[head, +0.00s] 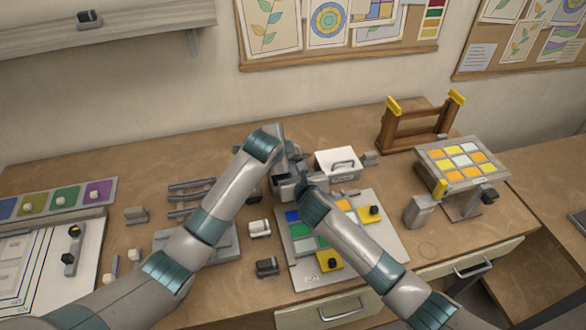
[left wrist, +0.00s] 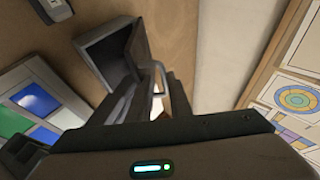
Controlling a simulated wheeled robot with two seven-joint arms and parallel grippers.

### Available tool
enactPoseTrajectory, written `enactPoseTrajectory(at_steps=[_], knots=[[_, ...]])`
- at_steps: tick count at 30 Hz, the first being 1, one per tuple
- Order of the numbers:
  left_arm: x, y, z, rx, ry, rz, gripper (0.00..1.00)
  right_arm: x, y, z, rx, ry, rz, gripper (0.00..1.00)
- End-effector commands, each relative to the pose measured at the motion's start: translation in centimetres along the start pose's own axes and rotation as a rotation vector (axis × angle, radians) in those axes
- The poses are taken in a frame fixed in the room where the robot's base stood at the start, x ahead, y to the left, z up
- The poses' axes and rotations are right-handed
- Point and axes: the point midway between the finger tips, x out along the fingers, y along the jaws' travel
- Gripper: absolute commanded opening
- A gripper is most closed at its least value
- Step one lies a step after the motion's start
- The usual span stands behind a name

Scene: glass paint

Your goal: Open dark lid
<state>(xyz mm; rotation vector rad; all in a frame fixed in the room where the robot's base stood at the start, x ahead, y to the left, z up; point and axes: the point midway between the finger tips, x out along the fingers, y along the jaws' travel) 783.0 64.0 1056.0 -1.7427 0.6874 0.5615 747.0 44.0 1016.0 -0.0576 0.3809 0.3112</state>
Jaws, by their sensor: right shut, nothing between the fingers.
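The dark grey box (left wrist: 98,48) shows in the left wrist view with its dark lid (left wrist: 138,42) standing at an angle to it, apparently raised. A pale looped handle (left wrist: 160,72) sits by the lid's edge. My left gripper (left wrist: 150,98) has its fingers at this handle; whether they grip it I cannot tell. In the head view my left gripper (head: 288,150) is at the back of the box, partly hidden by the arms. My right gripper (head: 290,184) is shut and empty, in front of the box, which it mostly covers.
A white box with a handle (head: 337,160) stands just right of the grippers. A board of coloured tiles (head: 385,242) lies in front. A wooden rack (head: 415,130) and a tilted tile stand (head: 436,160) stand at the right. Small blocks (head: 260,228) lie around.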

Motion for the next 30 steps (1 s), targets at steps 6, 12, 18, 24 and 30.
enactPoseTrajectory(at_steps=[6, 12, 18, 24, 30], knots=[[-3.1, 0.8, -0.1, 0.001, 0.003, 0.015, 0.15, 0.1, -0.2, 1.4, -0.001, -0.021, -0.001, 0.0], [-6.5, 0.4, -0.1, 0.001, 0.003, 0.008, 0.15, 0.1, -0.2, 1.0, -0.001, -0.014, -0.001, 0.0], [-8.9, 0.1, -0.1, 0.0, 0.002, 0.004, 0.15, 0.1, -0.1, 0.6, -0.001, -0.009, -0.001, 0.0], [-9.8, 0.1, 0.0, 0.0, 0.001, 0.002, 0.15, 0.1, -0.1, 0.5, -0.001, -0.006, -0.001, 0.0], [-9.8, 0.0, 0.0, -0.001, 0.0, 0.002, 0.15, 0.1, -0.1, 0.4, -0.001, -0.005, -0.001, 0.0]])
